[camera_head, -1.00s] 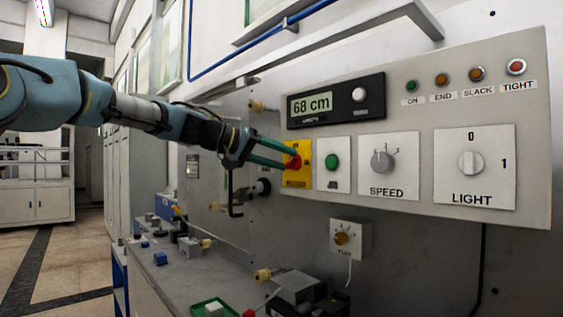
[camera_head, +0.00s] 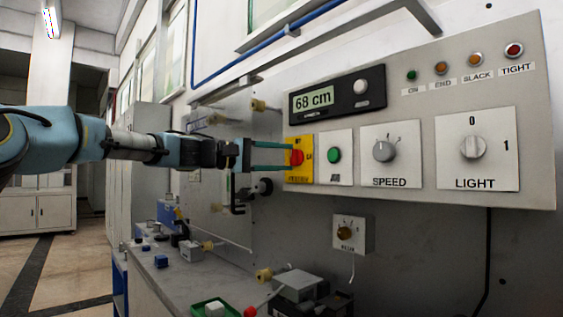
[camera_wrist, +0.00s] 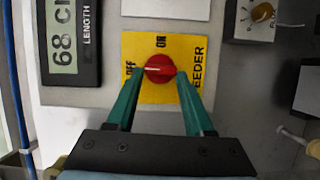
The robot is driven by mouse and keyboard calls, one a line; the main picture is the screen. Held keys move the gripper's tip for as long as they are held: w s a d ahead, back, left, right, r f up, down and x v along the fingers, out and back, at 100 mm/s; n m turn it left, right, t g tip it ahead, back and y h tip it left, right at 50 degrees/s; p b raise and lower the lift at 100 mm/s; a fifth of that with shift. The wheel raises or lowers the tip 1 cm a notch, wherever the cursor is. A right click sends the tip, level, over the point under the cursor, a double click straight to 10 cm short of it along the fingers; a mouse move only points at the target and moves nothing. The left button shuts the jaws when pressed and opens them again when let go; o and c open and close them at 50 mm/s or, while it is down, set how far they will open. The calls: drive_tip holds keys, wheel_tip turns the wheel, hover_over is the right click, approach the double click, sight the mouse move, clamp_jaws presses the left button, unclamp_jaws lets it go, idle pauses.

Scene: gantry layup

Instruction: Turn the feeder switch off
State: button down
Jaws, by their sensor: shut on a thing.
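The feeder switch is a red knob (camera_wrist: 159,68) on a yellow plate (camera_wrist: 160,95). In the wrist view the plate reads OFF at the left, ON at the top and FEEDER at the right. The knob's pale mark points left, toward OFF. My gripper (camera_wrist: 160,74) is shut on the knob, one green finger on each side. In the head view my gripper (camera_head: 286,157) reaches in level from the left, and its fingertips partly cover the red knob (camera_head: 297,157) on the yellow plate (camera_head: 300,142).
Right of the yellow plate are a green button (camera_head: 334,155), a SPEED dial (camera_head: 384,152) and a LIGHT knob (camera_head: 473,147). Above is a display (camera_head: 313,100) reading 68 cm. A small dial box (camera_head: 350,233) sits below. A cluttered bench (camera_head: 190,270) lies under the arm.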

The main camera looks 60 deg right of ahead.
drive_tip(key=shift+n, duration=0.3)
idle(0.4)
drive_tip(key=shift+c, duration=1.4)
unclamp_jaws()
drive_tip(key=b+v, duration=0.3)
drive_tip(key=v, duration=0.8)
drive_tip(key=shift+f, duration=0.15)
